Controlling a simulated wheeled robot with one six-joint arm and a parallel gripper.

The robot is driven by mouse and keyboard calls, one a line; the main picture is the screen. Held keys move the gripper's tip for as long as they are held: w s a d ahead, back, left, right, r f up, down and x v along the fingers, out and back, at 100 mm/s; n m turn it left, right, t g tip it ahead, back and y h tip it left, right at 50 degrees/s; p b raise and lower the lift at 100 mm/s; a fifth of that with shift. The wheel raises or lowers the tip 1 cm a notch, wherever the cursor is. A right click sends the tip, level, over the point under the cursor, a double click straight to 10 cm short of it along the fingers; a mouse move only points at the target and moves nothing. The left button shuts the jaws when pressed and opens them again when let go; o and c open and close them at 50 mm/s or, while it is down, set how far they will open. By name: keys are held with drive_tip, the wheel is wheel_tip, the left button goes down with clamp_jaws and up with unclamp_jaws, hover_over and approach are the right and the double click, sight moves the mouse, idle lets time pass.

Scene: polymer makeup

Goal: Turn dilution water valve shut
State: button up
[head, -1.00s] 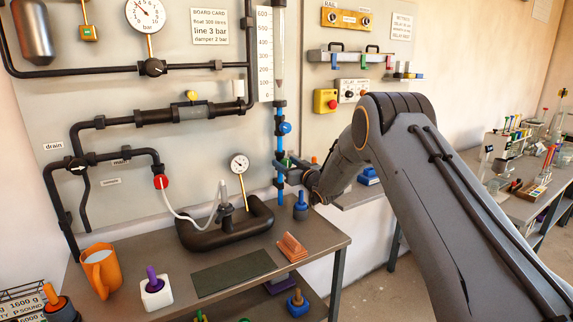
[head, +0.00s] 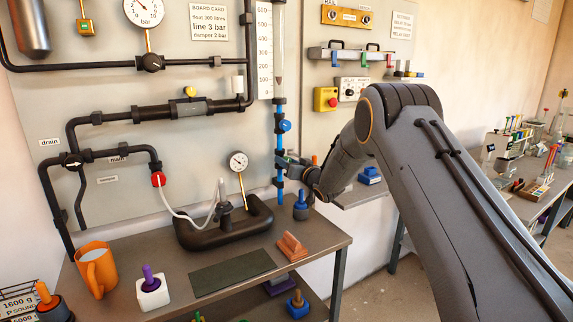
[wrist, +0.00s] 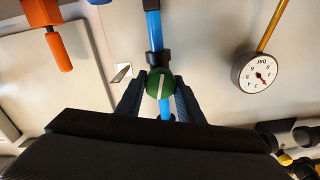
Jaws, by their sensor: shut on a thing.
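A green round valve knob (wrist: 160,84) with a white line across its face sits on the vertical blue pipe (wrist: 154,30) in the wrist view. The white line runs nearly along the pipe, slightly tilted. My gripper (wrist: 160,90) has one finger on each side of the knob and is shut on it. In the head view my gripper (head: 283,163) is at the lower part of the blue pipe (head: 280,105) and hides the green knob. No label for this valve is readable.
A dial gauge (head: 238,161) on a black base stands left of my gripper. A blue-topped bottle (head: 300,206) and an orange block (head: 291,247) are on the bench below. An orange handle (wrist: 58,50) shows upper left in the wrist view.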

drive_tip(key=o, duration=1)
drive_tip(key=b+v, duration=0.2)
drive_tip(key=v, duration=0.6)
drive_tip(key=shift+w, duration=0.1)
